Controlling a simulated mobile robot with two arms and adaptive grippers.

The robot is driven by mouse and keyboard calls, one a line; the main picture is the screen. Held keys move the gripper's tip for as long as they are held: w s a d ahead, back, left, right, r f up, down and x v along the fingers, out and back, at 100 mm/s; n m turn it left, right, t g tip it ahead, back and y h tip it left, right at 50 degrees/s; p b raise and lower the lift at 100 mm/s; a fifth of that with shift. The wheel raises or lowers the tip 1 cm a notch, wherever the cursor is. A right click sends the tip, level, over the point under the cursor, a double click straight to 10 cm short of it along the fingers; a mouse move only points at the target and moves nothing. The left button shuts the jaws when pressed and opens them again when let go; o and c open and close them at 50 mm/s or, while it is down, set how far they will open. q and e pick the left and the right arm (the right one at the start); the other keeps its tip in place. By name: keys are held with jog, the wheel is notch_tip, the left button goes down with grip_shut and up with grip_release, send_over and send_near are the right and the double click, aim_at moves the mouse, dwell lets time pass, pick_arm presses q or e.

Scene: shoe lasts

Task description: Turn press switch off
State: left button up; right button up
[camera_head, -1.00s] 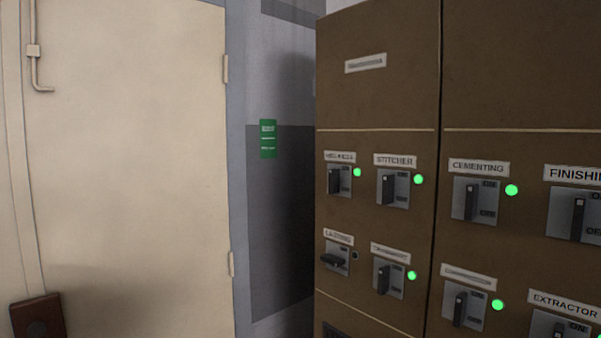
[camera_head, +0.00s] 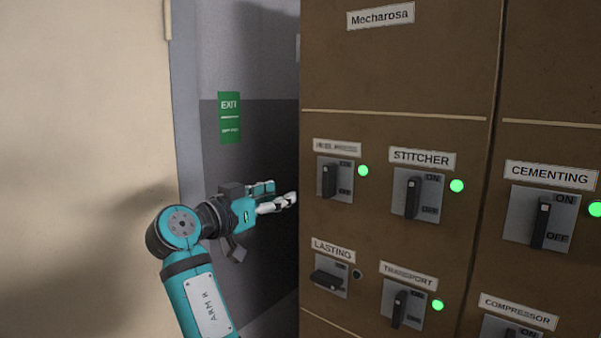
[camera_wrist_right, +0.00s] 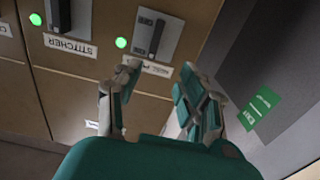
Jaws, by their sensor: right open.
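The press switch (camera_head: 329,180), with a label that seems to read HEEL PRESS, is at the upper left of the brown panel in the head view. Its dark lever stands upright, towards ON, and the green lamp (camera_head: 363,170) beside it is lit. The switch also shows upside down at the top of the right wrist view (camera_wrist_right: 153,36). My right gripper (camera_head: 283,200) is left of the panel's edge, a little lower than the switch and apart from it. In the wrist view its fingers (camera_wrist_right: 160,95) are spread and empty. My left gripper is not in view.
The STITCHER switch (camera_head: 416,194) is to the right, with its lamp lit. The LASTING switch (camera_head: 328,280) is below, its lever sideways and lamp dark. The TRANSPORT switch (camera_head: 402,303) is lower right. A green EXIT sign (camera_head: 229,117) hangs on the grey wall.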

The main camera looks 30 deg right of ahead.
jog(key=p, duration=0.3)
send_near(325, 180)
jog(key=p+x, duration=0.3)
jog(key=x, duration=0.6)
jog(key=shift+w+d+r+p, duration=0.1)
jog(key=shift+d+r+p, duration=0.15)
jog(key=shift+p, duration=0.1)
jog(key=shift+w+d+f, duration=0.2)
jog(key=shift+w+d, duration=0.1)
jog(key=shift+d, duration=0.3)
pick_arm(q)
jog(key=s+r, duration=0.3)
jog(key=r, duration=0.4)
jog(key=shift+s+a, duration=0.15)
pick_arm(e)
grip_shut()
